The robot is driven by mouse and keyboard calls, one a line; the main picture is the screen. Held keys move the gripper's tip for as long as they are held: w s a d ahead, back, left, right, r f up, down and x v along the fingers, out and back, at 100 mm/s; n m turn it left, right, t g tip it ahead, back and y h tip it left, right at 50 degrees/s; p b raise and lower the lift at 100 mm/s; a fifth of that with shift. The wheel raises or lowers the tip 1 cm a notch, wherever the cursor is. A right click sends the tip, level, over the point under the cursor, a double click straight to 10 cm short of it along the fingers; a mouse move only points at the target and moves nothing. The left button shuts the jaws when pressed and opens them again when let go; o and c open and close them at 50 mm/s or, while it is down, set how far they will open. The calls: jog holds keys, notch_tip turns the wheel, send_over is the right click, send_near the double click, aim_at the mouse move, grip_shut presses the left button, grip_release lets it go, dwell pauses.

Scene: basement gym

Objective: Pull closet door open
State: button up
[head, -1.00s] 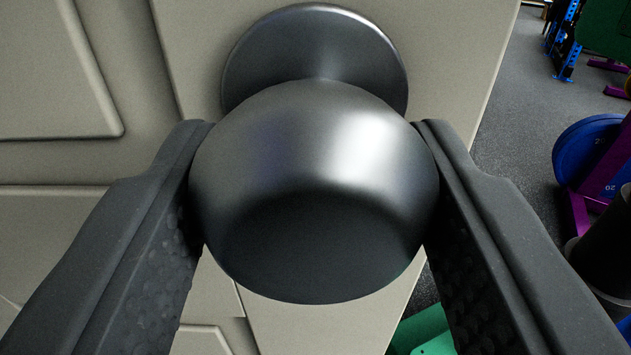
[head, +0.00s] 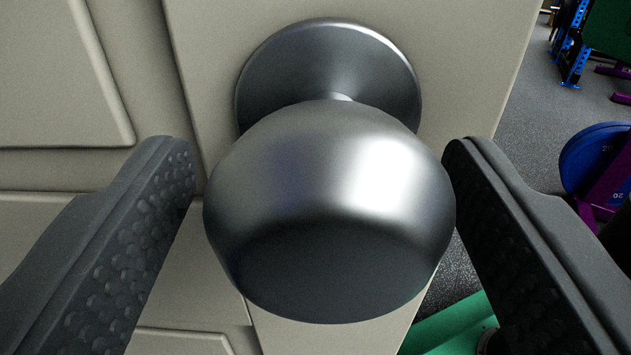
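The closet door (head: 480,50) is beige with raised panels and fills the left and middle of the view. Its round dark metal knob (head: 330,215) sits on a round base plate near the door's right edge. My gripper (head: 318,165) has one finger on each side of the knob. The fingers are spread, with a gap at the left finger and a narrower one at the right finger. The door's right edge shows, with the gym floor seen past it; how far the door stands from its frame cannot be told.
Past the door's edge lies grey speckled floor (head: 510,110). A blue weight plate (head: 590,155) on a purple stand is at the right. A rack with blue uprights (head: 577,62) stands farther back. A green object (head: 452,325) is low, below the knob.

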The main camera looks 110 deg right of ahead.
aim_at(491, 6)
dwell(0.4)
jog(key=shift+r, duration=0.2)
jog(key=shift+r+b, duration=0.6)
jog(key=shift+r, duration=0.75)
jog(key=shift+s+r, duration=0.1)
jog(key=shift+r, duration=0.05)
jog(key=shift+s+a+r+b, duration=0.15)
jog(key=shift+s+b, duration=0.3)
jog(key=shift+s, duration=2.15)
jog(key=s+r+p, duration=0.1)
jog(key=s+p, duration=0.4)
jog(key=s, duration=0.5)
jog(key=shift+s+p, duration=0.3)
jog(key=shift+p, duration=0.05)
